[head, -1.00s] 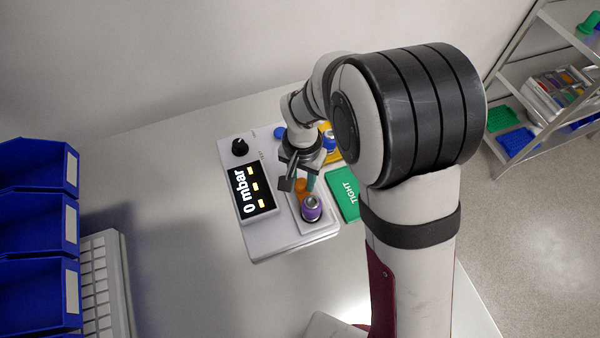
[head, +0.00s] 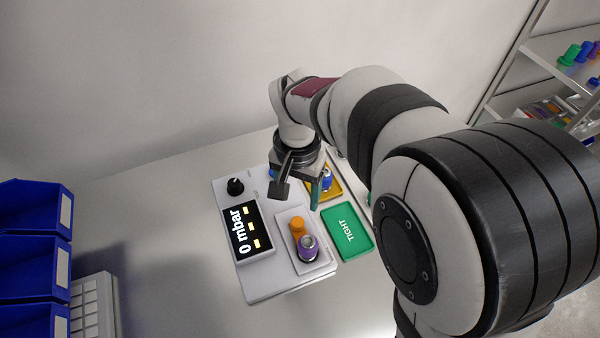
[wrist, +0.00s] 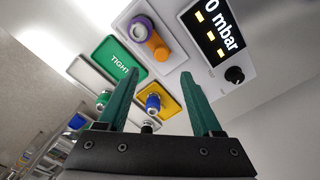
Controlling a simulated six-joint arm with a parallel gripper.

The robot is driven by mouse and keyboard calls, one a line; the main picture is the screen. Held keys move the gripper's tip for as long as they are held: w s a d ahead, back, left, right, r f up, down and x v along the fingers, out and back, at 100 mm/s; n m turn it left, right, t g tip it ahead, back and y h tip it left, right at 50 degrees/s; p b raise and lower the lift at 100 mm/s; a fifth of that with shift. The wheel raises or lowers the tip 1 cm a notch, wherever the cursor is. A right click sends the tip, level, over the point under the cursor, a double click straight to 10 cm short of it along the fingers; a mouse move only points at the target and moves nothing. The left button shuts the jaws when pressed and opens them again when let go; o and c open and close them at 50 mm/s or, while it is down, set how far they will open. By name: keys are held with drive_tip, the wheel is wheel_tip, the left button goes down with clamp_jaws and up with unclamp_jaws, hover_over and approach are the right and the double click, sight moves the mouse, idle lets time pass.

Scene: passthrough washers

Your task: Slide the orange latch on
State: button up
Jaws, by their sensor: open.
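The orange latch (head: 297,225) sits on the light panel of the white tester, right beside a purple fitting (head: 308,248) with a metal top. In the wrist view the orange latch (wrist: 157,46) reaches from the purple fitting (wrist: 140,28) towards the display side. The tester's display (head: 246,230) reads 0 mbar with several orange bars. My gripper (head: 300,193) is open and empty, raised above the tester behind the latch. In the wrist view its green fingers (wrist: 160,92) stand wide apart, with the latch beyond their tips.
A green tray (head: 346,232) marked TIGHT lies right of the tester. Behind it a yellow tray (head: 322,194) holds a blue fitting (head: 326,180). A black knob (head: 235,186) stands on the tester. Blue bins (head: 32,240) stand at the left.

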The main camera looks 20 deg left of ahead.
wheel_tip(320, 180, up, 5)
drive_tip(key=shift+r, duration=0.2)
drive_tip(key=s+d+r+m+y, duration=0.15)
drive_tip(key=s+d, duration=0.25)
drive_tip(key=d, duration=0.4)
drive_tip(key=s+d+r+m+h, duration=0.15)
drive_tip(key=s+d, duration=0.25)
drive_tip(key=d, duration=0.4)
drive_tip(key=s+d+f+m+y, duration=0.1)
drive_tip(key=s+d+f+m, duration=0.1)
drive_tip(key=s, duration=0.6)
drive_tip(key=d+f, duration=0.1)
drive_tip(key=d, duration=0.1)
drive_tip(key=shift+d+f+m+y, duration=0.25)
drive_tip(key=shift+d+m+y, duration=0.05)
drive_tip(key=shift+d+y, duration=0.1)
drive_tip(key=shift+w, duration=0.1)
